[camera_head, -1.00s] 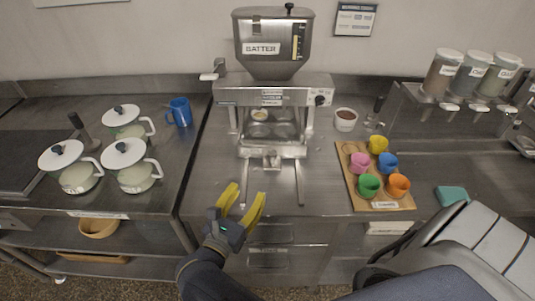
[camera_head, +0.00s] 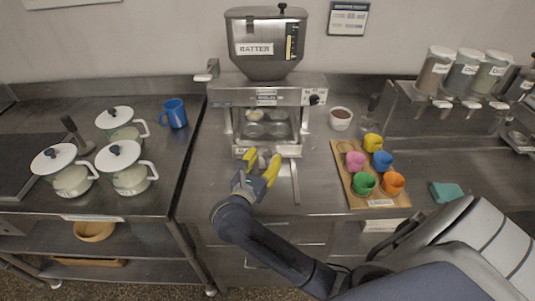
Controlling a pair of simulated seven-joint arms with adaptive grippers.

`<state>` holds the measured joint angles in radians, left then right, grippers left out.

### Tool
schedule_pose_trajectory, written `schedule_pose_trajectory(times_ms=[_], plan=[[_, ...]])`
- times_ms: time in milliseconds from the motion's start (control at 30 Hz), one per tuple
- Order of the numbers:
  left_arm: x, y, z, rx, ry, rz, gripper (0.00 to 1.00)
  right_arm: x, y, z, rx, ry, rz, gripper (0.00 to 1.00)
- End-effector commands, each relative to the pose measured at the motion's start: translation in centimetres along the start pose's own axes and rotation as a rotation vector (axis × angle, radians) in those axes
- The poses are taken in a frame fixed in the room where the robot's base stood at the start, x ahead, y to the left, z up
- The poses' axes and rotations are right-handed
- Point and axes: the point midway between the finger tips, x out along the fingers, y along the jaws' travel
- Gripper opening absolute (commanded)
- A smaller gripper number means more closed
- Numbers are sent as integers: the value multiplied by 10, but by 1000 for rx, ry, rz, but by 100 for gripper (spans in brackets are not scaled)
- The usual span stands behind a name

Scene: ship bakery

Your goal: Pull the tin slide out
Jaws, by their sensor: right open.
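The batter machine (camera_head: 268,95) stands at the back of the steel counter, with a hopper labelled "BATTER" (camera_head: 262,48) on top. The tin slide (camera_head: 267,129) sits inside the machine's lower opening, with round tin cups visible in it. Two rails run forward from the machine; the right rail (camera_head: 295,182) shows clearly and the left one is mostly hidden by my gripper. My right gripper (camera_head: 261,161) is open, its yellow fingers pointing at the front of the slide, around or just before its handle. I cannot tell whether it touches. My left gripper is not in view.
A board (camera_head: 345,185) with several coloured cups stands to the right, near a white bowl (camera_head: 341,118). Several lidded white pots (camera_head: 127,168) and a blue mug (camera_head: 174,112) are on the left counter. Ingredient dispensers (camera_head: 465,72) stand at the right. A teal sponge (camera_head: 446,192) lies at the right front.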

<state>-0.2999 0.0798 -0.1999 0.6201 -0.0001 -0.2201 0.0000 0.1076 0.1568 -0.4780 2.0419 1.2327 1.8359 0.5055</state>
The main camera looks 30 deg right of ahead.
Motion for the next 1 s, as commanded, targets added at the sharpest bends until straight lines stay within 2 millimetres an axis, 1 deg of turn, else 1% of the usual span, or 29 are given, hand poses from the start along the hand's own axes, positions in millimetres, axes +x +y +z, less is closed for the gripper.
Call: schedule_pose_trajectory(times_ms=[100,233,633,667,1000], plan=[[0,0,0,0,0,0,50,11,0,0,-1,-1,0,50],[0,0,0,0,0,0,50,18,0,0,-1,0,1,50],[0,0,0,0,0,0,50,22,0,0,-1,1,1,50],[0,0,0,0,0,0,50,22,0,0,-1,1,1,51],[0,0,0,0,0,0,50,21,0,0,-1,1,1,11]])
